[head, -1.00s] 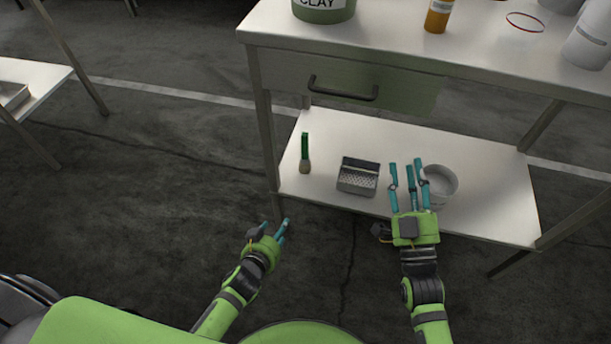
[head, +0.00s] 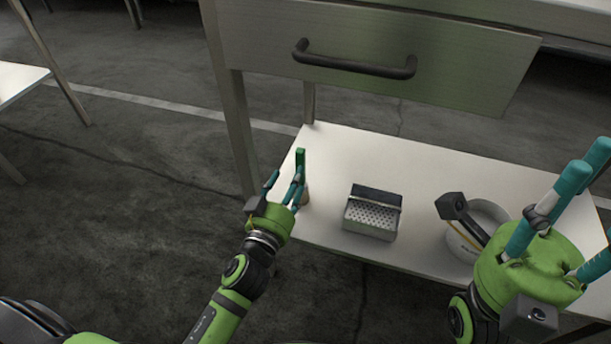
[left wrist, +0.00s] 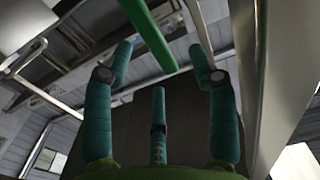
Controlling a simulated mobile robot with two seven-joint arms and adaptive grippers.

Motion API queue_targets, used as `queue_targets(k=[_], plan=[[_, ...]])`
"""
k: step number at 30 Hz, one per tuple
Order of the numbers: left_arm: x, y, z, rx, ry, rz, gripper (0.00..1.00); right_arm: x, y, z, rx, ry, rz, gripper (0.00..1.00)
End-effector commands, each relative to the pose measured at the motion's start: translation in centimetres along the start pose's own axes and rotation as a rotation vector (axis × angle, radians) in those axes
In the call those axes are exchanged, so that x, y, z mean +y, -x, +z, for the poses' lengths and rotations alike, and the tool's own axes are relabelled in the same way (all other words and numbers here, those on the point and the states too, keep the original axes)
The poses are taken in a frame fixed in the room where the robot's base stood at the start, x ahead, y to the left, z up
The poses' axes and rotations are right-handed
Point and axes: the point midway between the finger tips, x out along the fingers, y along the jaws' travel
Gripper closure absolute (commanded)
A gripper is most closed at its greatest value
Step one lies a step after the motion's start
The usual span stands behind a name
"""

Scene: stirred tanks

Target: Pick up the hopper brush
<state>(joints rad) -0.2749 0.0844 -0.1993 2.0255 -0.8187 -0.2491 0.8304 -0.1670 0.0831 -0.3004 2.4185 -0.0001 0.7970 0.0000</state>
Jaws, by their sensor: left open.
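The hopper brush (head: 301,158) stands near the left end of the lower shelf, its green handle pointing up. Its lower part is mostly hidden behind my left gripper's fingers. My left gripper (head: 284,184) is open, with its teal fingers right in front of the brush; I cannot tell whether they touch it. In the left wrist view the green handle (left wrist: 148,34) crosses at the top, beyond the open fingers (left wrist: 160,72), not clasped by them. My right gripper (head: 572,205) is open with its fingers spread, raised in front of the shelf's right side, and holds nothing visible.
A perforated metal box (head: 372,213) sits on the lower shelf (head: 330,150), right of the brush. A white tub (head: 488,216) stands farther right, partly hidden by my right gripper. The table's drawer (head: 430,55) with a dark handle overhangs the shelf. A table leg (head: 232,120) is close left of the brush.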

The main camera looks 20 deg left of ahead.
Motion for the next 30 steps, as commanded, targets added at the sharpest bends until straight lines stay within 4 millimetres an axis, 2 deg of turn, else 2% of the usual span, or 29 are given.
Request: queue_targets(k=[15, 18, 25, 26, 27, 30], plan=[[0.8, -6.0, 0.3, 0.002, -0.003, 0.002, 0.42, -0.1, -0.9, 0.1, 0.062, 0.009, -0.025, 0.60], [0.8, -6.6, 0.3, -0.001, -0.001, 0.000, 0.42, -0.1, -1.1, 0.1, 0.066, 0.009, -0.027, 0.60], [0.8, -6.7, 0.2, -0.002, -0.001, 0.000, 0.42, -0.1, -1.2, 0.1, 0.066, 0.010, -0.028, 0.60], [0.8, -6.7, 0.2, -0.002, -0.001, 0.000, 0.46, -0.2, -1.2, 0.1, 0.066, 0.010, -0.028, 0.60], [0.8, -6.7, 0.2, -0.002, -0.001, 0.000, 0.62, -0.2, -1.2, 0.1, 0.066, 0.010, -0.028, 0.60], [0.8, -6.7, 0.2, -0.002, -0.001, 0.000, 1.00, -0.2, -1.2, 0.1, 0.066, 0.009, -0.028, 0.60]])
